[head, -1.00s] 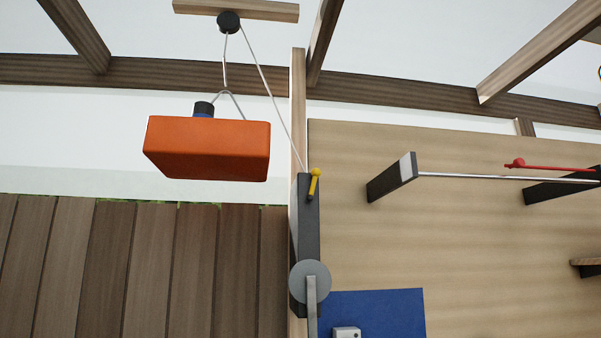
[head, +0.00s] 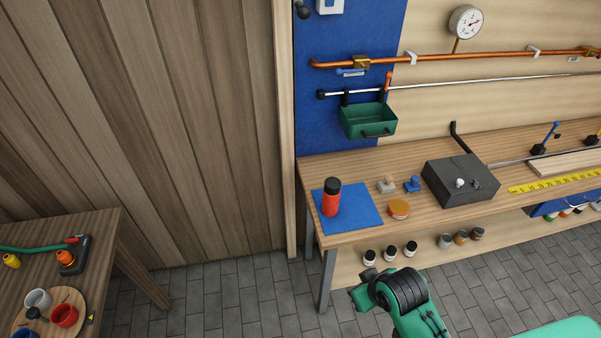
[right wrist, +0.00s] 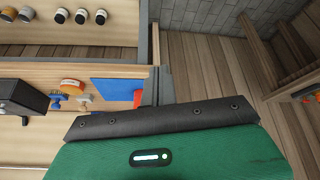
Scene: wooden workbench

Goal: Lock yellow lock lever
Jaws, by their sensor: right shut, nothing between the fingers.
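The yellow lock lever is not in view now; a small yellow lever on a dark upright post showed only in the earlier head view. In the right wrist view my right gripper (right wrist: 160,88) shows its green and black body, with narrow grey fingers shut and empty. It is apart from the workbench (head: 420,212) and touches nothing that I can see. In the head view part of my green and black arm shows at the bottom, its gripper not clear there. My left gripper is not in view.
A red bottle (head: 331,198) stands on a blue mat (head: 361,210) at the workbench's left end. A black box (head: 460,182) stands farther right. A green bin (head: 368,119) hangs below a copper pipe (head: 430,58). A side table (head: 112,232) stands left. Paved floor lies between.

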